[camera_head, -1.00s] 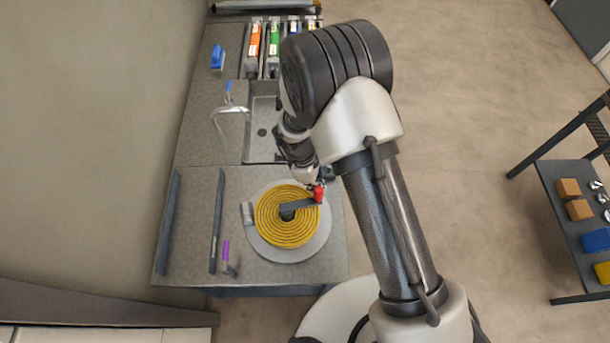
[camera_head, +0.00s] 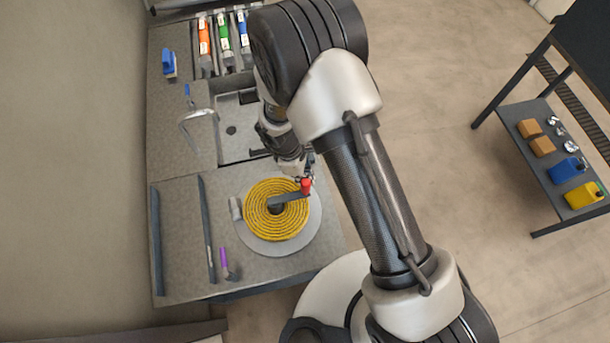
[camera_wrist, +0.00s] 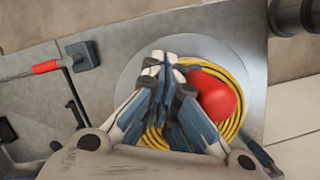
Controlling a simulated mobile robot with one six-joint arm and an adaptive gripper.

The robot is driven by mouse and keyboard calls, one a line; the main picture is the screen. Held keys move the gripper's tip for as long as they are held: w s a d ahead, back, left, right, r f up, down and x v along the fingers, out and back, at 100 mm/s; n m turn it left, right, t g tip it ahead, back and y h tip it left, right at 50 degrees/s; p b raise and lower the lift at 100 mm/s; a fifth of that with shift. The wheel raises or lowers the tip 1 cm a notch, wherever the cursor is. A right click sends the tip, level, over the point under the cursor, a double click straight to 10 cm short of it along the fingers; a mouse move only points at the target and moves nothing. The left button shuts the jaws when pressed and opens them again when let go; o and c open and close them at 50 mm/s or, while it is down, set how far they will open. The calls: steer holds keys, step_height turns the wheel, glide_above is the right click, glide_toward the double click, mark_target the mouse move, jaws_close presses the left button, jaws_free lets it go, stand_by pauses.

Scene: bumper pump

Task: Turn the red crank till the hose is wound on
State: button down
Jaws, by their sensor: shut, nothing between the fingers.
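The yellow hose (camera_head: 262,228) lies in a flat spiral on a round grey plate (camera_head: 312,225) on the bench. A dark crank arm (camera_head: 288,198) runs from the coil's hub to the upright red crank knob (camera_head: 306,186). My gripper (camera_head: 303,174) is at the knob's far side. In the wrist view my gripper (camera_wrist: 166,82) is shut with its fingers together and empty. The red knob (camera_wrist: 216,92) shows right beside the fingers, not between them; I cannot tell whether they touch. The fingers hide part of the hose (camera_wrist: 235,70) and the crank arm.
A purple-handled tool (camera_head: 226,262) and long dark rails (camera_head: 207,225) lie left of the plate. Orange, green and blue items (camera_head: 223,32) stand farther back. A shelf (camera_head: 553,170) is right, across open floor.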

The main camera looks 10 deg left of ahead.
steer(key=v, duration=1.1)
steer(key=w+a+r+n+t+y+b, duration=0.1)
steer(key=w+a+n+t+y+b, duration=0.2)
steer(key=w+n, duration=0.4)
steer(key=w+a+r+n+t+y, duration=0.1)
steer(key=w+a+r+n+t, duration=0.15)
steer(key=w+a+n, duration=0.4)
steer(key=w+a+r+n+y+b, duration=0.25)
steer(key=a+n, duration=0.25)
steer(key=n, duration=0.4)
steer(key=w+a+r+n+y+b, duration=0.1)
steer(key=a+n+y, duration=0.3)
steer(key=n, duration=0.4)
steer(key=s+d+f+n+g+h+b, duration=0.1)
steer(key=s+d+f+n+g+b, duration=0.2)
steer(key=s+n+g, duration=0.75)
steer(key=d+f+n+t+h+b, duration=0.25)
steer(key=d+n+h, duration=0.45)
steer(key=d+n, duration=0.9)
steer(key=s+d+f+b, duration=0.2)
steer(key=s+f, duration=0.3)
steer(key=f, duration=0.4)
steer(key=shift+s+f+b, duration=0.25)
steer(key=shift+f+b, duration=0.1)
steer(key=shift+b, duration=0.1)
